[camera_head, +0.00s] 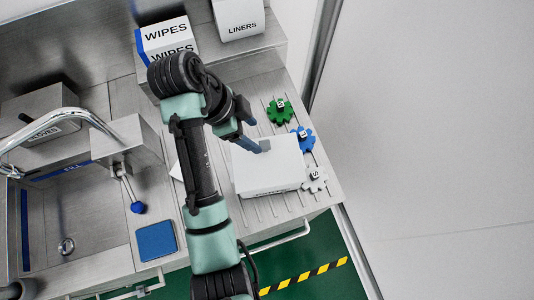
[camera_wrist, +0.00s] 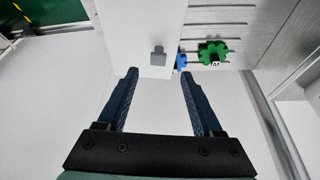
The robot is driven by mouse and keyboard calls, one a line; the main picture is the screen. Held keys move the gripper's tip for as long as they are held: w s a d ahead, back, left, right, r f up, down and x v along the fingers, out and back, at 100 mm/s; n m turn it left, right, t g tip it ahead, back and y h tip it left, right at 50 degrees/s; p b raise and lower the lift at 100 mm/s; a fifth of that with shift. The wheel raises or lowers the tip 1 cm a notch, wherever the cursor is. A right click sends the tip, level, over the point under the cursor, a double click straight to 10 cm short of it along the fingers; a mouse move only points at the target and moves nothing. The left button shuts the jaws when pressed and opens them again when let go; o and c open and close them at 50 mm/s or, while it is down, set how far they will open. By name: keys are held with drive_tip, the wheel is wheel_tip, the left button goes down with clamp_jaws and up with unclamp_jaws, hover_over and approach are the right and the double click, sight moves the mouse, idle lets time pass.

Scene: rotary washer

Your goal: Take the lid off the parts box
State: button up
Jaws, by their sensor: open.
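The white parts box (camera_head: 270,190) stands on the ribbed metal drainboard, with its pale lid (camera_head: 278,158) on top. A small grey knob (camera_head: 265,146) sits on the lid, and it also shows in the wrist view (camera_wrist: 157,54). My gripper (camera_head: 254,136) is open and empty over the lid's left part, close to the knob. In the wrist view my gripper (camera_wrist: 159,73) has its two blue fingers spread, and the knob appears between and just beyond the tips. I cannot tell the exact gap. The box's inside is hidden.
Green (camera_head: 280,111), blue (camera_head: 303,138) and white (camera_head: 314,179) gear-shaped parts lie right of the box. A wipes box (camera_head: 168,38) and a liners box (camera_head: 239,18) stand behind. The sink with its tap (camera_head: 75,118) and a blue pad (camera_head: 156,241) are left.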

sight(264, 145)
drive_tip(key=shift+b+x, duration=1.5)
drive_tip(key=shift+x, duration=0.45)
drive_tip(key=shift+s+x, duration=0.2)
drive_tip(key=shift+x, duration=0.9)
drive_tip(key=shift+a, duration=0.1)
clamp_jaws()
